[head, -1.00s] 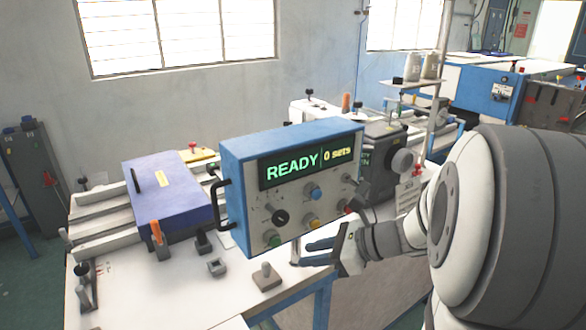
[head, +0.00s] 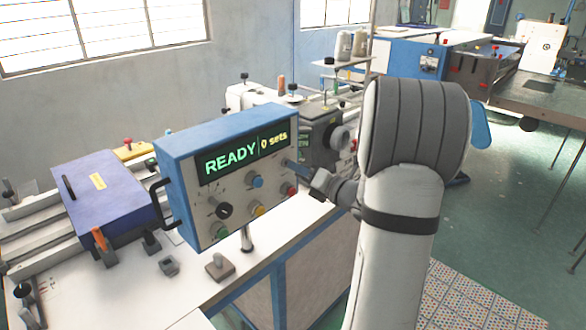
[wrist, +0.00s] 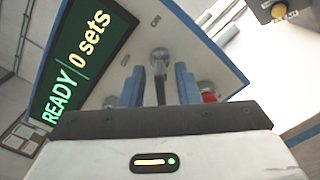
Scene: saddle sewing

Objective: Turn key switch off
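The control panel (head: 205,190) is a grey face in a blue housing, with a lit screen (head: 245,154) reading "READY" and "0 sets". The key switch (wrist: 160,56) is a silver round piece on the panel, with a dark key-like part hanging toward me. My gripper (wrist: 160,76) is open, its two blue fingers on either side of that part, with gaps showing. In the head view my gripper (head: 291,165) is at the panel's right side, just below the screen, and hides the key switch there.
The panel also carries a black knob (head: 224,211) and blue (head: 257,181), yellow (head: 258,209), green (head: 220,230) and red (head: 290,190) buttons. The red button sits close below my fingers. A purple box (head: 105,195) lies left on the white table (head: 190,293).

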